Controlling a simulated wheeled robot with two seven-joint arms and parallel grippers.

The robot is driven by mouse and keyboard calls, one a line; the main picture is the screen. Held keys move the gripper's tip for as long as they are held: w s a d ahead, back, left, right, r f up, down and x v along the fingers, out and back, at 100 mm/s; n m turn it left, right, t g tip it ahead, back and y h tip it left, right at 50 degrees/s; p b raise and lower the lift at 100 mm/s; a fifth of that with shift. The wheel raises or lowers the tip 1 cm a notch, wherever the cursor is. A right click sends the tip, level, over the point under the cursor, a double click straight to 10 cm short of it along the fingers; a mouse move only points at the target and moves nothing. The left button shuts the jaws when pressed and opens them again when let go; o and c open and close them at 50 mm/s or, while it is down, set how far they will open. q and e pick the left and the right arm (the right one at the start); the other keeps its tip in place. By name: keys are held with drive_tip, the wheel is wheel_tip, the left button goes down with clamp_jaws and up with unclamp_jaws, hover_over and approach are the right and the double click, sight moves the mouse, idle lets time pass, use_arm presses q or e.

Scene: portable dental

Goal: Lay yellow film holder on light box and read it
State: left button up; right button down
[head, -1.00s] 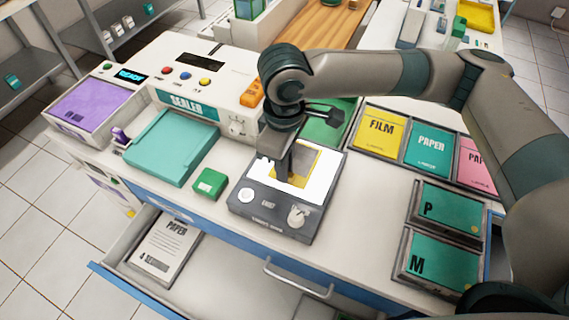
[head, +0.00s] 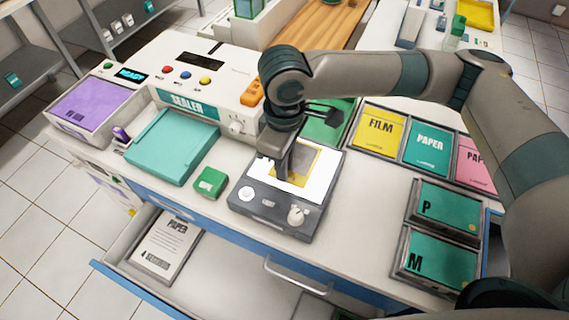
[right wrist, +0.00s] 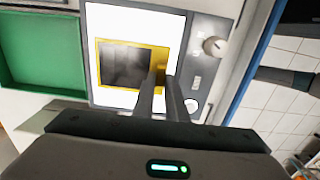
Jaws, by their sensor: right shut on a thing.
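The yellow film holder (right wrist: 101,73) has a yellow frame around a dark grey film picture. It lies on, or just over, the lit white panel of the light box (right wrist: 133,22); I cannot tell whether it touches. The holder also shows in the head view (head: 303,171), partly hidden by my gripper. The light box (head: 265,207) is dark grey with a knob and a round white button at its front. My right gripper (right wrist: 157,77) is shut on the holder's edge nearest the knob side. My left gripper is not in view.
A green tray (head: 327,125) lies behind the light box and a small green box (head: 210,183) to its left. The teal-lidded sealer (head: 172,146) stands left. FILM (head: 379,132) and PAPER (head: 429,148) trays lie right. An open drawer (head: 225,272) is below the counter.

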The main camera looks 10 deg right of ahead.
use_arm(q)
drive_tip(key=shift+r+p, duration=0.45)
drive_tip(key=shift+p, duration=0.05)
use_arm(e)
drive_tip(key=shift+f, duration=0.15)
idle(0.3)
drive_tip(key=c, duration=1.7)
unclamp_jaws()
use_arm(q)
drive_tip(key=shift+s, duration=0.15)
